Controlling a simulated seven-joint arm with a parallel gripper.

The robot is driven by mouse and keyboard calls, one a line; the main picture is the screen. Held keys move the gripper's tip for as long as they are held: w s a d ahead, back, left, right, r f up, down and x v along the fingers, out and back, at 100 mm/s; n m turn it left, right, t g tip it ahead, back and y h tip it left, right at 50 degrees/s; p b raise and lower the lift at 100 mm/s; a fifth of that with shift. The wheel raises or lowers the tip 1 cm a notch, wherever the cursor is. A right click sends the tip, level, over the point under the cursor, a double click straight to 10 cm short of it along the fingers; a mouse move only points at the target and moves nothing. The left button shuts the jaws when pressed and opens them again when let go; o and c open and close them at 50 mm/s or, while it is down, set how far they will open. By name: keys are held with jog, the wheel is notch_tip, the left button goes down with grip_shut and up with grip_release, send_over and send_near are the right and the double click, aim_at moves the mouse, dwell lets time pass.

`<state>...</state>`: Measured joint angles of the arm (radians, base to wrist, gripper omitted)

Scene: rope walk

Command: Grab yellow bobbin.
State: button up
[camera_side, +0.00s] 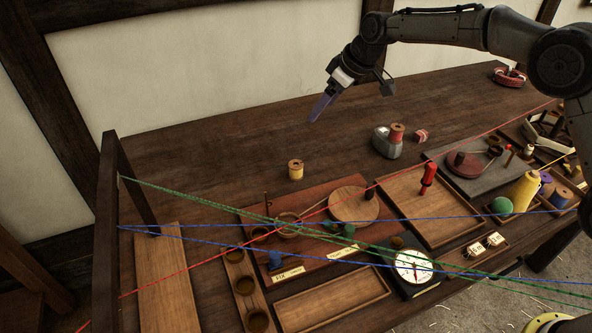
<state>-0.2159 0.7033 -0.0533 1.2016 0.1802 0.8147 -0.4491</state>
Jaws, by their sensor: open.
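My gripper (321,108) hangs above the table, higher in the picture and a little right of the bobbin. It is open and empty, its bluish fingers pointing down to the left. It is apart from the bobbin. A larger yellow thread cone (525,192) stands at the far right among other spools.
Red, green and blue cords stretch across the work, in front of the bobbin. A wooden board with a round disc (353,205) lies nearer the camera. The table behind the bobbin is clear.

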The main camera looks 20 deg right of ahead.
jog(key=g, duration=0.2)
send_near(297, 166)
jog(key=shift+t, duration=0.3)
jog(key=x, duration=0.5)
jog(key=shift+d, duration=0.2)
jog(key=shift+x, duration=2.95)
jog(key=shift+c, duration=0.3)
grip_shut()
